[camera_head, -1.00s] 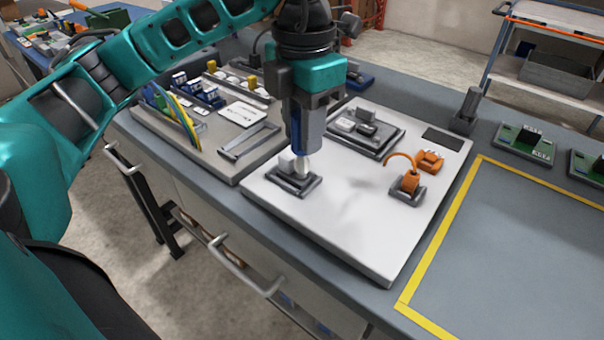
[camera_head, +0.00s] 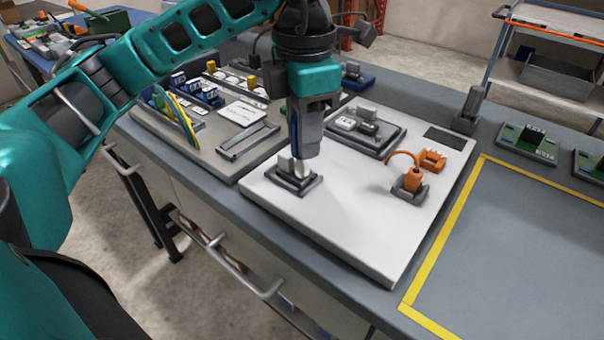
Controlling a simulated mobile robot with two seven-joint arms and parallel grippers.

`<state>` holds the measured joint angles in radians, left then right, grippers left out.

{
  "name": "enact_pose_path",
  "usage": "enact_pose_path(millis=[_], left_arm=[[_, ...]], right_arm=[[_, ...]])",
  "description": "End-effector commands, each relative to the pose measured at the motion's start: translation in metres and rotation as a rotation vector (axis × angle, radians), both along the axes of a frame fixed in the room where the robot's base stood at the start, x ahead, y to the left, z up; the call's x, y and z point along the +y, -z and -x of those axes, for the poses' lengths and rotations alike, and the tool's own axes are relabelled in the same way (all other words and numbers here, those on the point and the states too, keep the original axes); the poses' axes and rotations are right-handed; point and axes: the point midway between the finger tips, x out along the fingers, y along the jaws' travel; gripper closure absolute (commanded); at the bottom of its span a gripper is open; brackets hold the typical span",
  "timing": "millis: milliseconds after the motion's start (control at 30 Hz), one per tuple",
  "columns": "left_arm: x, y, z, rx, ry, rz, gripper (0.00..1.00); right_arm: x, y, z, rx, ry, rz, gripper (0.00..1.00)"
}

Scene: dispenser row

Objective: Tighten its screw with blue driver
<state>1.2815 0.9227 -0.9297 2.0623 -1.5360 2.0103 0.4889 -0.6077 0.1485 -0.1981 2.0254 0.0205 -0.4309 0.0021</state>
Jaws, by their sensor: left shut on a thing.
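My left gripper (camera_head: 309,130) comes down over the white board (camera_head: 330,218) and is shut on the blue driver (camera_head: 294,130). Only a strip of blue shows beside the grey fingers. A pale metallic tip (camera_head: 302,168) points down from it at a small grey block (camera_head: 286,161) on a dark square base (camera_head: 294,183) near the board's left corner. The tip covers part of the block, and I cannot tell whether it touches a screw. The screw itself is too small or hidden. My right gripper is not in view.
On the board are a dark tray (camera_head: 352,140) with grey parts and an orange connector with a curved wire (camera_head: 411,181). A grey kit board (camera_head: 231,167) lies to the left. Green circuit boards (camera_head: 527,143) lie right. The yellow-bordered area (camera_head: 520,250) is clear.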

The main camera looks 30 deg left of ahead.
Motion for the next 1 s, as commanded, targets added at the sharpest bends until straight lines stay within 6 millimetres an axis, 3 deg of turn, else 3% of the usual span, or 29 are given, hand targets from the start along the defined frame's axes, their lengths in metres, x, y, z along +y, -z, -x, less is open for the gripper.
enact_pose_path(millis=[200,467,800,1000], left_arm=[[-0.0004,0.0003,0.0003,-0.001,0.276,0.0,1.0],[-0.0005,0.0003,0.0006,0.0,0.422,0.001,1.0],[-0.0008,0.0006,0.0014,-0.001,0.865,0.0,1.0],[-0.0009,0.0003,0.0018,0.0,0.978,0.0,1.0]], right_arm=[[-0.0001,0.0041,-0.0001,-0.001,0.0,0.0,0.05],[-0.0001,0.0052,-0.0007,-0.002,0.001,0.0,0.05],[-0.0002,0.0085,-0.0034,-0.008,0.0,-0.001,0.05],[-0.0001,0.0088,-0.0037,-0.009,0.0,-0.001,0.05]])
